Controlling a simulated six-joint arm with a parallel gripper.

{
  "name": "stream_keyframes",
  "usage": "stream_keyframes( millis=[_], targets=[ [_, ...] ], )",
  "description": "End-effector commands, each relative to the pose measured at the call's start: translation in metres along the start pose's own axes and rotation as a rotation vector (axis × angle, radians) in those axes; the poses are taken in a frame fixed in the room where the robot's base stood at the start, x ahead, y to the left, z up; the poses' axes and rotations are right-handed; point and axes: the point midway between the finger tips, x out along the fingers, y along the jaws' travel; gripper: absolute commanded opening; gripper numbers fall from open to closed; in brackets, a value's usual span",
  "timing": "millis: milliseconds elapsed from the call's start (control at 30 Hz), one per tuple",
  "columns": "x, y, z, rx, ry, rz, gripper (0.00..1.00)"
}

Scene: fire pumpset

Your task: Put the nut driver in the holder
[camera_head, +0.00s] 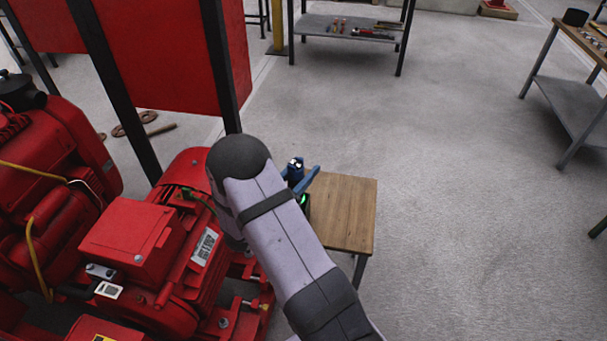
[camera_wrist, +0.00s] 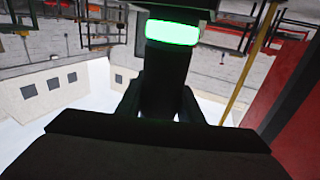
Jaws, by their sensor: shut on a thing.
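My gripper (camera_wrist: 160,108) shows in the wrist view as a dark body with two dark fingers reaching away from it. Its fingers are shut on a dark upright shape with a bright green band (camera_wrist: 172,32). I take this to be the nut driver, but its tip and full outline cannot be made out. In the head view a small green glow (camera_head: 304,199) shows beside my arm, over the left part of a small wooden table. A blue part with a black and white top (camera_head: 295,168) is just above it; I cannot tell what it is. I cannot identify the holder.
The small wooden table (camera_head: 347,213) has a bare right side. Red pump machinery (camera_head: 160,250) stands close at left, under a red panel (camera_head: 170,60). A shelf with tools (camera_head: 345,29) is at the back, and a workbench (camera_head: 580,45) at right. The floor between is clear.

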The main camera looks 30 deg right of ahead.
Motion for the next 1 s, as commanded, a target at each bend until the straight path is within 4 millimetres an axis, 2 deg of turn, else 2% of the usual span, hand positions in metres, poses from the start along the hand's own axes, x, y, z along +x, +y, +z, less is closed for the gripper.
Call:
stream_keyframes(
  millis=[100, 533, 567, 600, 633, 1000],
  targets=[
    [0.0001, -0.0005, 0.0094, 0.001, 0.004, 0.0, 0.06],
    [0.0001, -0.0004, 0.014, 0.002, 0.004, 0.0, 0.06],
    [0.0, -0.0001, 0.0148, 0.001, 0.0, 0.0, 0.38],
    [0.0, -0.0001, 0.0143, 0.001, 0.0, 0.0, 0.48],
    [-0.0001, -0.0001, 0.0143, 0.001, 0.0, 0.0, 0.52],
    [0.0, -0.0001, 0.0111, 0.001, 0.0, 0.0, 0.52]
  ],
)
